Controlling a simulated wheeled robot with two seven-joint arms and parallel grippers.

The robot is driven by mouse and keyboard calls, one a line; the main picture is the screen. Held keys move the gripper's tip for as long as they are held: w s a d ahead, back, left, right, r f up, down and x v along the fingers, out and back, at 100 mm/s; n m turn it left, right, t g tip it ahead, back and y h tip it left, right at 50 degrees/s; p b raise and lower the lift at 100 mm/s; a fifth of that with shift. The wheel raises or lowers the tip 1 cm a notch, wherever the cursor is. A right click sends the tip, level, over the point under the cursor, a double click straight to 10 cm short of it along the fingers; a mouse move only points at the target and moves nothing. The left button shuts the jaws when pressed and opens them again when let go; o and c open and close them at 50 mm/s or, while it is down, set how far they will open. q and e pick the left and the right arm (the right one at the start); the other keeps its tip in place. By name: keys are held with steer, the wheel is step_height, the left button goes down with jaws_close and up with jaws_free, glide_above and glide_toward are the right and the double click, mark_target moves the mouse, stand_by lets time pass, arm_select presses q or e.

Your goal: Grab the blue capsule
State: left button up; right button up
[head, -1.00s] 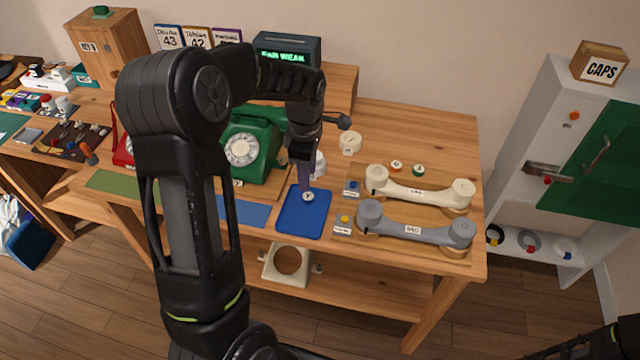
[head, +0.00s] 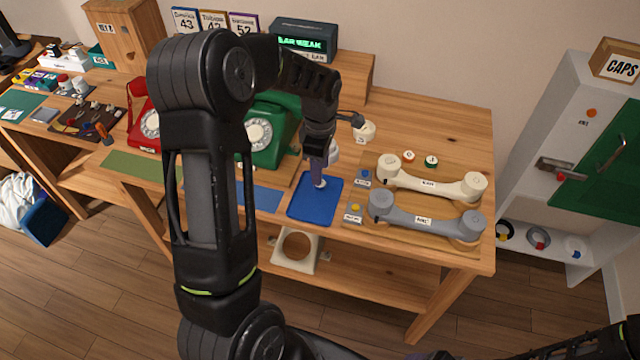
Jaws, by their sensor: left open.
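A small blue piece (head: 365,174), which looks like the blue capsule, sits by a white label on the table, just right of the blue mat (head: 313,208). A similar yellow piece (head: 355,208) sits nearer the front edge. My left gripper (head: 319,178) points down over the back part of the blue mat, left of the blue piece and apart from it. It is open. A small pale round thing shows at its fingertips; whether they touch it is unclear. My right gripper is out of view.
A cream handset (head: 430,186) and a grey handset (head: 425,222) lie right of the small pieces. A green phone (head: 268,132) and a red phone (head: 146,122) stand to the left. A white cabinet (head: 540,130) with a green door stands at right, with coloured caps on its shelf.

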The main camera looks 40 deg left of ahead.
arm_select(q)
step_height(320, 180, down, 5)
steer(key=shift+w+a+p, duration=0.1)
steer(key=shift+w+p, duration=0.05)
steer(key=shift+p, duration=0.55)
jaws_close()
stand_by(0.3)
